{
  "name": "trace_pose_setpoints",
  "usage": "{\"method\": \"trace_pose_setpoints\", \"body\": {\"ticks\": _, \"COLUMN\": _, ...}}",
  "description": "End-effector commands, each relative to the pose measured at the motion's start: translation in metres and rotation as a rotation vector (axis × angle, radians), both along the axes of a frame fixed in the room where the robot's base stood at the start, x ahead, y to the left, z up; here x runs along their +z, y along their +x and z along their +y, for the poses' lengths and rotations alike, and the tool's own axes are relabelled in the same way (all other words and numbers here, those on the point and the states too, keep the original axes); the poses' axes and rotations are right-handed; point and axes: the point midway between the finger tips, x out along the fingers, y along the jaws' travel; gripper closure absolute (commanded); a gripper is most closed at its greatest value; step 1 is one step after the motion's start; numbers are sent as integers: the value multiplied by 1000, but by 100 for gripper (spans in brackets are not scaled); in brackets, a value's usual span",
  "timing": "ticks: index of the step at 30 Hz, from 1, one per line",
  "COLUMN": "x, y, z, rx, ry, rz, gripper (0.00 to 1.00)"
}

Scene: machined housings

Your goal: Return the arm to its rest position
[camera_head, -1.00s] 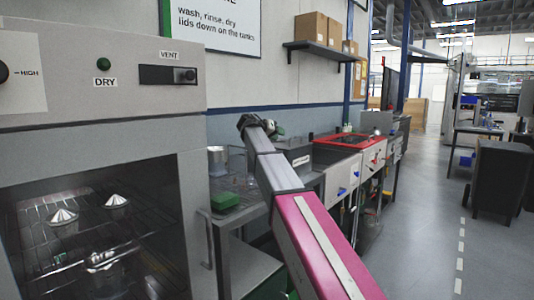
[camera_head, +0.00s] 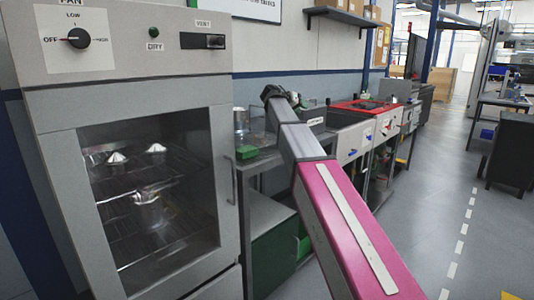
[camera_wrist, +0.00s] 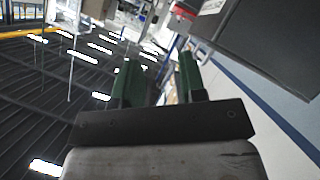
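My gripper shows in the wrist view (camera_wrist: 157,78) with its two green fingers apart and nothing between them. In the head view my pink and grey arm reaches forward, away from the camera, over the bench area. Its far end, with the gripper, is small and partly hidden there.
A grey drying cabinet (camera_head: 60,105) stands at left, its glass door shut on racks holding metal parts. Beside it is a metal bench with a green block (camera_head: 246,152) and a clear container (camera_head: 241,120). A red-topped sink unit (camera_head: 362,106) stands beyond. Open floor (camera_head: 440,205) lies at right.

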Motion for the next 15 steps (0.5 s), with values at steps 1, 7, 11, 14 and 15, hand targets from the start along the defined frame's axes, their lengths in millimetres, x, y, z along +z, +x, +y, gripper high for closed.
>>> {"method": "trace_pose_setpoints", "body": {"ticks": 1, "x": -11, "y": -4, "z": -2, "rx": 4, "ry": 8, "rz": 15, "gripper": 62}}
{"method": "trace_pose_setpoints", "body": {"ticks": 7, "x": -55, "y": -15, "z": -10, "rx": 25, "ry": 44, "rz": 80, "gripper": 62}}
{"method": "trace_pose_setpoints", "body": {"ticks": 11, "x": -94, "y": -26, "z": -17, "rx": 43, "ry": 78, "rz": 136, "gripper": 62}}
{"method": "trace_pose_setpoints", "body": {"ticks": 14, "x": -130, "y": -39, "z": -23, "rx": 61, "ry": 114, "rz": 190, "gripper": 62}}
{"method": "trace_pose_setpoints", "body": {"ticks": 15, "x": -148, "y": -46, "z": -25, "rx": 69, "ry": 131, "rz": 218, "gripper": 62}}
